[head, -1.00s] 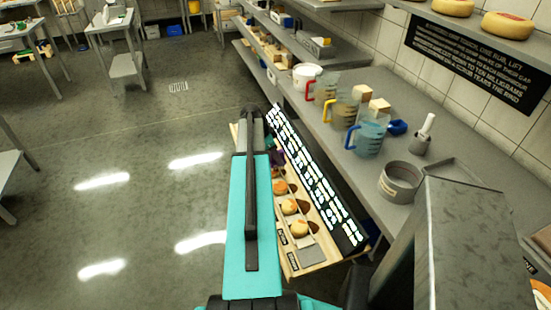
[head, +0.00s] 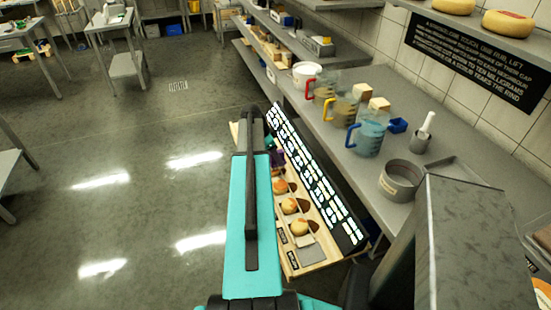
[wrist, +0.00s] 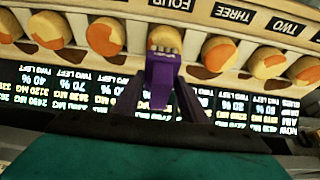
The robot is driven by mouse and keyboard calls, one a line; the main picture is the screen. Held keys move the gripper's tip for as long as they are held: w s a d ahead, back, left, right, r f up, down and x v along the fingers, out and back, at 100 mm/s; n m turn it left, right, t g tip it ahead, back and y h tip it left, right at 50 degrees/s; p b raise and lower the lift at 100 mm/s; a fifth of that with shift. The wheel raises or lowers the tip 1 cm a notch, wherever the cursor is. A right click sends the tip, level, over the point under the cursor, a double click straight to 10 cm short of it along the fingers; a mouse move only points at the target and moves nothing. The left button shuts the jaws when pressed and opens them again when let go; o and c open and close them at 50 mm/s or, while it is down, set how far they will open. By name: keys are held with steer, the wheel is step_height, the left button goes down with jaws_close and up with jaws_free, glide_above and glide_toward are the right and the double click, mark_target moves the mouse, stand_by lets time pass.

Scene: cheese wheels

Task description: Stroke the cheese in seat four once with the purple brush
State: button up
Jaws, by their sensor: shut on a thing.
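My gripper (wrist: 160,100) is shut on the purple brush (wrist: 162,76), in the middle of the wrist view. The brush's pale bristles (wrist: 163,49) overlap the near edge of the cheese in seat four (wrist: 165,36), a small yellowish wheel below the upside-down FOUR label (wrist: 170,4). I cannot tell whether the bristles touch it. In the head view my arm hides the gripper and the seat-four cheese; only a purple bit (head: 276,158) shows beside the arm, over the wooden rack (head: 312,256).
Orange-patched cheeses sit on both sides, including the seat-three one (wrist: 218,54) and its left neighbour (wrist: 105,37). A lit display board (head: 318,180) runs along the rack. Jugs (head: 368,136) and a grey pot (head: 400,180) stand on the counter.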

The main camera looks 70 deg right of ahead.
steer(key=shift+w+a+f+b, duration=0.15)
steer(key=shift+w+a+b, duration=0.15)
steer(key=shift+w+a, duration=0.1)
stand_by(0.5)
steer(key=shift+w+a, duration=0.2)
steer(key=shift+w, duration=0.05)
steer(key=shift+w+a+b, duration=0.5)
steer(key=shift+w+a, duration=0.25)
steer(key=shift+w, duration=0.15)
stand_by(1.3)
steer(key=shift+r, duration=0.2)
step_height(320, 180, up, 6)
steer(key=shift+f+p, duration=0.25)
steer(key=shift+p, duration=1)
